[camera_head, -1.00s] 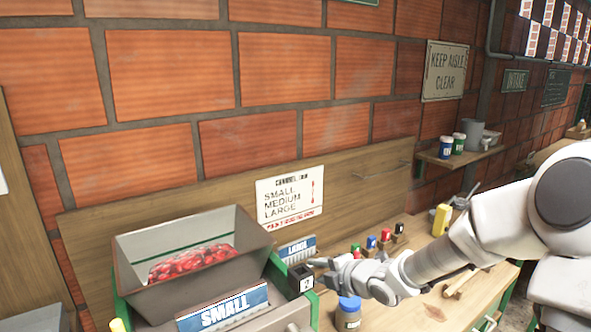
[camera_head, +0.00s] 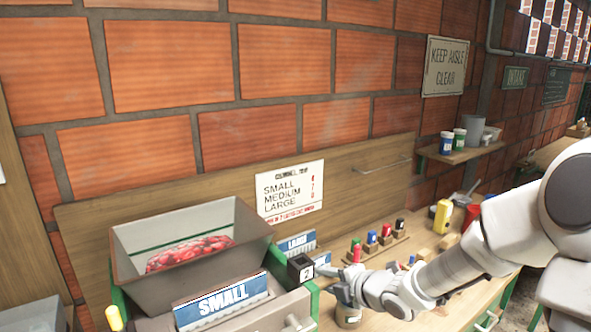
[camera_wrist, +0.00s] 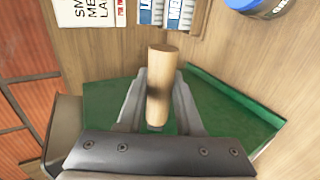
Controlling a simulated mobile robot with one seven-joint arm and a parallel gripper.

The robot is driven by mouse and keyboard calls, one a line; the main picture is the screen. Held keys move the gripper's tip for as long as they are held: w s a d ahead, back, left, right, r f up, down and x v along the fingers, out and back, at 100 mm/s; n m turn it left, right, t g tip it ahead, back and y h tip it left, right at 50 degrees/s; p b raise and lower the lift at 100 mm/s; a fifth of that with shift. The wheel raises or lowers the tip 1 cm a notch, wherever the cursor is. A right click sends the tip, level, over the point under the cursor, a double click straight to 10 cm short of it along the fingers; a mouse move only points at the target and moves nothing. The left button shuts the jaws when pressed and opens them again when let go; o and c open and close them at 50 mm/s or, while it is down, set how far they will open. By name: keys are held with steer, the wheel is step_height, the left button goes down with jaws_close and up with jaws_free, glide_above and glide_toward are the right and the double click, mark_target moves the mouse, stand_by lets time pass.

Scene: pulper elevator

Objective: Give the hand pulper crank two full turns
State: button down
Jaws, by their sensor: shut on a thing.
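The hand pulper (camera_head: 134,252) stands at the lower left in the head view, its grey hopper holding red cherries (camera_head: 190,254). A small black counter (camera_head: 301,268) on its right side reads 2. The crank's wooden grip (camera_wrist: 161,75) lies between my fingers in the wrist view. My gripper (camera_wrist: 160,108) is shut on this grip. In the head view my gripper (camera_head: 336,284) is just right of and below the counter, and the grip is hard to make out there. The crank's arm is mostly hidden.
A blue SMALL sign (camera_head: 222,302) is in front of the hopper. A jar (camera_head: 348,316) sits close below my gripper, partly covered. Several coloured markers (camera_head: 372,242) and a yellow bottle (camera_head: 442,217) stand on the bench behind. A brick wall closes off the back.

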steer(key=f, duration=0.1)
steer(key=f+b, duration=0.1)
steer(key=s+f+b, duration=0.1)
steer(key=shift+s+d, duration=0.1)
steer(key=shift+d, duration=0.2)
steer(key=shift+f, duration=0.1)
step_height(320, 180, down, 3)
steer(key=b, duration=0.3)
steer(key=shift+f+b, duration=0.15)
steer(key=shift+b, duration=0.2)
